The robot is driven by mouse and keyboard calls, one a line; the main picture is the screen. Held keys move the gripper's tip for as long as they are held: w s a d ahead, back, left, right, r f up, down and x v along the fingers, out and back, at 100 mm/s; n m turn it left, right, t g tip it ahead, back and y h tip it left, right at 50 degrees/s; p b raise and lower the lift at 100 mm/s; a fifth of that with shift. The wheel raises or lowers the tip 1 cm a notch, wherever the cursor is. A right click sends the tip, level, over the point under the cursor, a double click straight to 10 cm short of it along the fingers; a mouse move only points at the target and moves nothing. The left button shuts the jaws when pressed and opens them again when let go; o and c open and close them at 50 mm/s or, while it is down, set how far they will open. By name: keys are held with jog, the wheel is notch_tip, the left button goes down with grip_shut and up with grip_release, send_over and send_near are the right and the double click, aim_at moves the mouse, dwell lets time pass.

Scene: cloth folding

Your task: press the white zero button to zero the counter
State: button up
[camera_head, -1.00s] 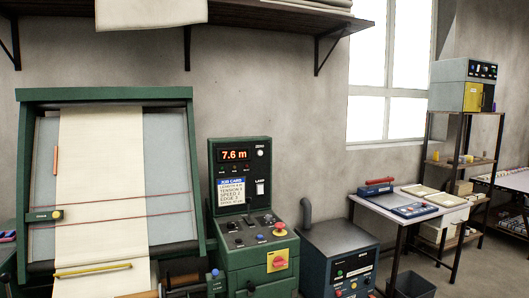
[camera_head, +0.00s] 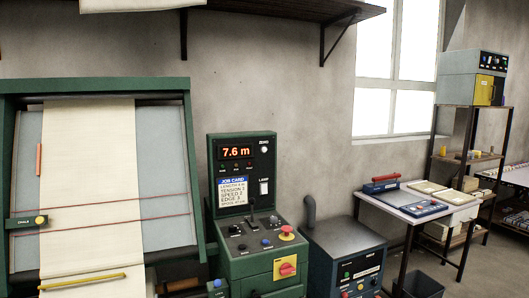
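The white zero button (camera_head: 264,149) is a small round knob on the right of the upright green control panel, under a "ZERO" label. To its left the counter (camera_head: 235,152) shows "7.6 m" in red-orange digits. A white lamp switch (camera_head: 264,187) sits below the button. My gripper is not in view, and nothing touches the button.
A cloth inspection frame (camera_head: 195,180) stands left. A dark blue machine (camera_head: 345,240) and a table (camera_head: 385,201) stand right.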

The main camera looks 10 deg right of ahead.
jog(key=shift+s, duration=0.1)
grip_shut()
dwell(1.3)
